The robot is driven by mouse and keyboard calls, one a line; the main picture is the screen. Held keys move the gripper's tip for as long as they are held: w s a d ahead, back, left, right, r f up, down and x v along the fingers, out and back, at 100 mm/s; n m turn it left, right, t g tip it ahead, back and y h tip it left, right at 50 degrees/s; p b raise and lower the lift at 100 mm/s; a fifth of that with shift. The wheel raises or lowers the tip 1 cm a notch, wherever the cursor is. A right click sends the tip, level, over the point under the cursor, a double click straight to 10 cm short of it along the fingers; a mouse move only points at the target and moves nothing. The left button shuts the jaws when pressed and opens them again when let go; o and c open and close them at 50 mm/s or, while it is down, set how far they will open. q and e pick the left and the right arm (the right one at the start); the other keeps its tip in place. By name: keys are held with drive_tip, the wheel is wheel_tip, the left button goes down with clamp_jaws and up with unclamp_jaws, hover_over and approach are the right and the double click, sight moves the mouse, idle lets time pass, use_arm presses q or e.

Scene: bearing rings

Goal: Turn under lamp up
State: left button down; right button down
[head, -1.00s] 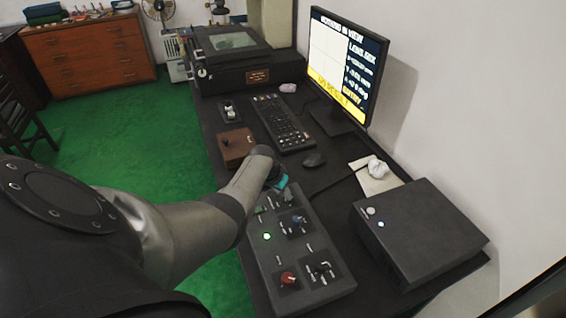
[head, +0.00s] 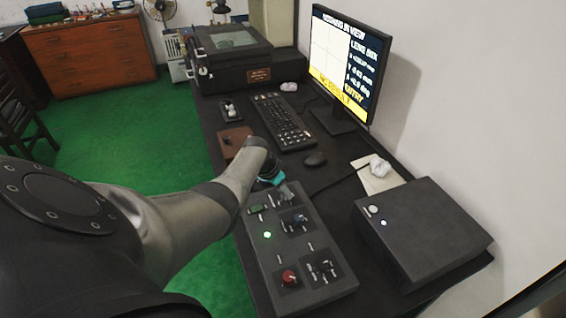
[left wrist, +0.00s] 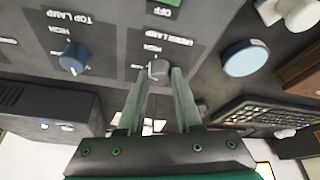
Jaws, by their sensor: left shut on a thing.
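The under lamp knob (left wrist: 158,70) is a small grey knob below its printed label in the left wrist view. My left gripper (left wrist: 162,78) is shut on it, with one finger on each side. In the head view the same gripper (head: 275,182) is at the far end of the dark control panel (head: 318,248), and my arm partly hides it. The blue top lamp knob (left wrist: 74,58) is left of the under lamp knob in the wrist view. It also shows in the head view (head: 299,220). My right gripper is not in view.
A red knob (head: 289,277) and a lit green light (head: 267,235) are on the panel. A dark box (head: 425,240) stands to the right. A brown box (head: 233,141) lies behind my wrist.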

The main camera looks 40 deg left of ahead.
use_arm(q)
drive_tip(key=c, duration=0.6)
unclamp_jaws()
drive_tip(key=shift+s+a+r+p, duration=0.1)
drive_tip(key=shift+s+r+p, duration=0.1)
drive_tip(key=shift+r+p, duration=0.35)
drive_tip(key=shift+p+v, duration=3.25)
drive_tip(key=shift+v, duration=3.8)
